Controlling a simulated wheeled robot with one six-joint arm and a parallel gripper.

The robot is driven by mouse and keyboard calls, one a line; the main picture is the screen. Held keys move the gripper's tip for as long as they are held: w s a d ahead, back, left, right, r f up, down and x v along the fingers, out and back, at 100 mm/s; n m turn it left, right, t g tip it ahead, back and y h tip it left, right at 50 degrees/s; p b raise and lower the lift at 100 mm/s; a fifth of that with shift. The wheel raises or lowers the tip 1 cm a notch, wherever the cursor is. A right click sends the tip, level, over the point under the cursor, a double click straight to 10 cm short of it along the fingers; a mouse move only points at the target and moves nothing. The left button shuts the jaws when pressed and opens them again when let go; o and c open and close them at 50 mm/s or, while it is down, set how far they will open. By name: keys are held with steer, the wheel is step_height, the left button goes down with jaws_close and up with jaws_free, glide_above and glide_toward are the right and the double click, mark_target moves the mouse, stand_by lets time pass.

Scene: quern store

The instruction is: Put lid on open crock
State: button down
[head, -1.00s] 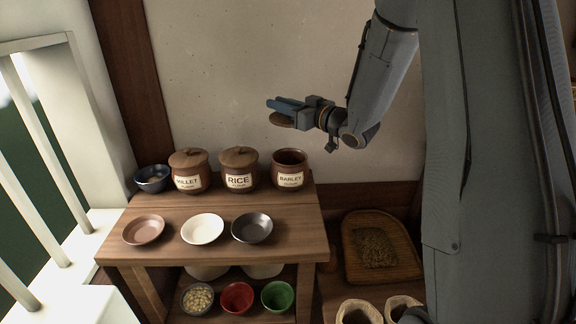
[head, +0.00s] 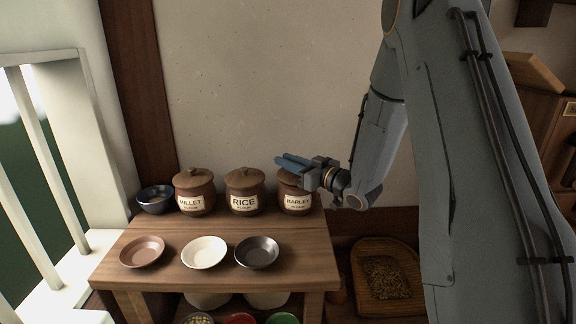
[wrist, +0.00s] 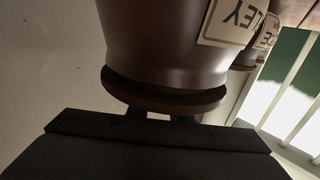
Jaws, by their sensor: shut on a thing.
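The barley crock (head: 296,201) stands at the right end of the back row on the wooden table. My gripper (head: 285,161) is directly above its mouth, shut on the brown wooden lid (wrist: 165,103). The wrist view shows the crock (wrist: 165,45) upside down, with the lid across its mouth. The lid looks level and in line with the rim, resting on it or very close; I cannot tell which. In the head view my gripper hides much of the lid. The millet crock (head: 195,194) and rice crock (head: 244,193) have lids on.
A blue bowl (head: 155,199) stands left of the crocks. In front are a pink dish (head: 142,251), a white dish (head: 205,252) and a dark dish (head: 257,252) on the table (head: 180,277). A woven tray (head: 364,290) lies lower right. The wall is close behind.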

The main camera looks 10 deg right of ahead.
steer(key=shift+f, duration=0.25)
steer(key=shift+f, duration=0.2)
steer(key=c, duration=1.6)
jaws_free()
steer(key=shift+r, duration=0.25)
steer(key=p+v, duration=0.1)
steer(key=v, duration=1.1)
